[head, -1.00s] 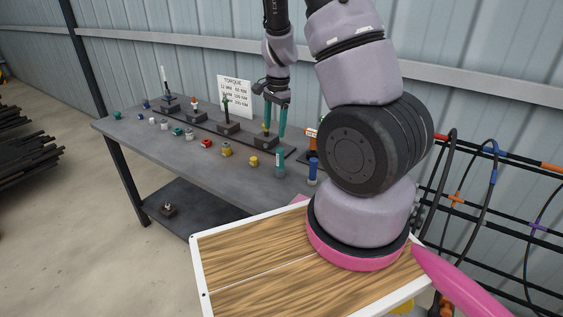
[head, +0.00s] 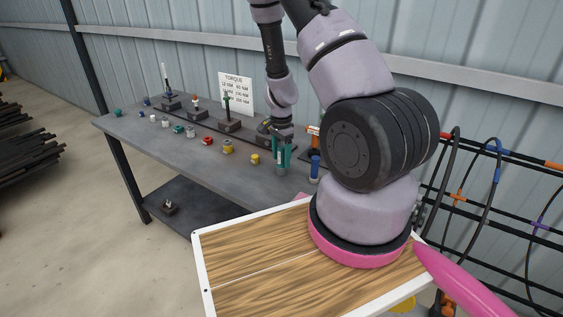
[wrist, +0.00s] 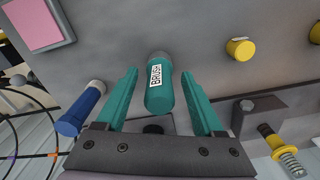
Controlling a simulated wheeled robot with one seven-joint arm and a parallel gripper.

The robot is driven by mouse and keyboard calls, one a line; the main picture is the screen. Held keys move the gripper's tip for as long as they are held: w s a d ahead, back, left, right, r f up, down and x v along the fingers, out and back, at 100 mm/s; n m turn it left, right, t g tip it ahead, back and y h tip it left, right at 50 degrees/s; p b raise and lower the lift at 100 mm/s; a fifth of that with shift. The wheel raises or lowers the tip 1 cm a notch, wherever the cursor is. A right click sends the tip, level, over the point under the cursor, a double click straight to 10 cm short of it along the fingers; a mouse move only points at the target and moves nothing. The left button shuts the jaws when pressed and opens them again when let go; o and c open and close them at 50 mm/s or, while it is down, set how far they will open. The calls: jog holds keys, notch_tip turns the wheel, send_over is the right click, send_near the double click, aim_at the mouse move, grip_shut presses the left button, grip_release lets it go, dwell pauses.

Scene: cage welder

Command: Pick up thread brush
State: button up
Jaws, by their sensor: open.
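The thread brush (wrist: 159,88) is a teal cylinder with a white label reading BRUSH and a grey end. In the wrist view it lies between the two teal fingers of my gripper (wrist: 167,92), with a gap on each side. My gripper is open. In the head view my gripper (head: 284,158) is lowered at the near right part of the grey workbench (head: 185,150). There its fingers overlap the brush (head: 280,168), which stands at the bench's front edge.
A blue cylinder (wrist: 82,108) stands left of the fingers in the wrist view. A yellow cap (wrist: 240,49) and a metal bracket (wrist: 262,108) are to the right. Several coloured caps and a TORQUE sign (head: 236,92) are further along the bench. A cable rack (head: 490,190) stands at right.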

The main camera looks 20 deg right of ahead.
jog(key=shift+f, duration=0.55)
grip_shut()
jog(key=shift+r, duration=0.1)
notch_tip(320, 180, up, 10)
jog(key=shift+f, duration=0.1)
